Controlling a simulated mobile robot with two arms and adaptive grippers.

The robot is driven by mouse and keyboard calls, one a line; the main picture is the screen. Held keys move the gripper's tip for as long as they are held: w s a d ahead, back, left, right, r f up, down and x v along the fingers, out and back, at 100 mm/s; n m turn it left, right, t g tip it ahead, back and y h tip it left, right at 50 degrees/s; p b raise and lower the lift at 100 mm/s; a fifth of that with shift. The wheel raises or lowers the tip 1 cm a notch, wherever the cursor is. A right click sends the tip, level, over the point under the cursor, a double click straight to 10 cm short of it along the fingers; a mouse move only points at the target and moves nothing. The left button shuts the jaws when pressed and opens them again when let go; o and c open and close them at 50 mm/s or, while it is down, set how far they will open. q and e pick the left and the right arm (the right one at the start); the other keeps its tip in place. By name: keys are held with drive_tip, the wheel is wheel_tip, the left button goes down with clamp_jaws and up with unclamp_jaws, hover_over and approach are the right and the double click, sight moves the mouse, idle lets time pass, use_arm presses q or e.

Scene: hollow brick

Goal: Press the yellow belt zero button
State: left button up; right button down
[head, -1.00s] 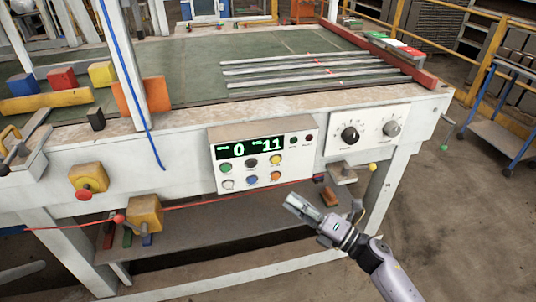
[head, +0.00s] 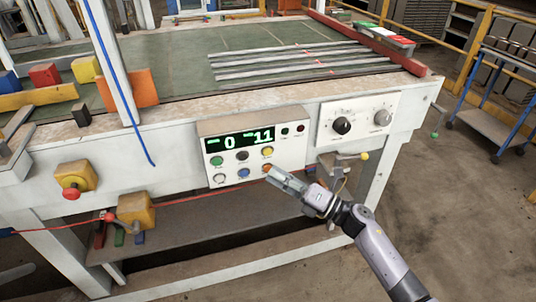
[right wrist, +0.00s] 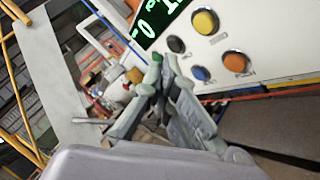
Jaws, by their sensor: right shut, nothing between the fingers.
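The yellow button (head: 267,151) is at the top right of the button rows on the white control panel (head: 300,150). It also shows in the right wrist view (right wrist: 205,22), fully visible. My right gripper (head: 274,175) is shut and empty. In the head view its tip is just below the yellow button and overlaps the edge of the orange button (head: 267,167); whether it touches the panel cannot be told. In the right wrist view my fingertips (right wrist: 160,80) are in front of the panel's lower side, apart in the picture from the yellow button. My left gripper is not in view.
Black (head: 242,155), green (head: 217,161), blue (head: 243,173) and white (head: 219,178) buttons sit close by, under a lit display (head: 240,140). A dial box (head: 358,118) and a yellow-knobbed lever (head: 364,156) are to the right.

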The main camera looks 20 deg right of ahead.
sight(268, 152)
drive_tip(key=shift+w+b, duration=0.85)
drive_tip(key=shift+w, duration=1.3)
drive_tip(key=shift+w+b, duration=0.35)
drive_tip(key=shift+w, duration=0.1)
drive_tip(key=shift+w+b, duration=0.3)
drive_tip(key=shift+w, duration=0.05)
idle(0.6)
drive_tip(key=shift+s+p, duration=0.3)
drive_tip(key=shift+s, duration=0.5)
